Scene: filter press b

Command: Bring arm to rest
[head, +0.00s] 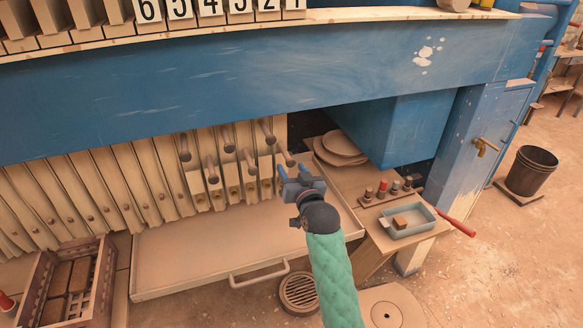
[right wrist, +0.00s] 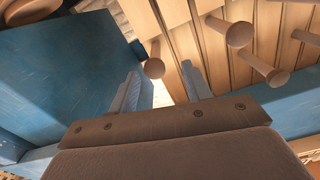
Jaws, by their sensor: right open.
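My right gripper (head: 302,182) is in the middle of the head view, at the end of my green-sleeved arm. It is in front of the right end of the row of press plates (head: 150,180), near their handle pegs (head: 286,153). Its two blue fingers are apart in the right wrist view (right wrist: 163,88), with nothing between them. Pegs (right wrist: 239,34) show just beyond and to the right of the fingers there; I cannot tell whether any touches. My left gripper is not in view.
A blue beam (head: 250,75) spans above. A wide tray (head: 200,255) lies below the plates. To the right, a small bench (head: 380,240) holds a blue-grey tray (head: 425,226) and small bottles. A crate (head: 45,300) stands at left, a black bucket (head: 532,168) at far right.

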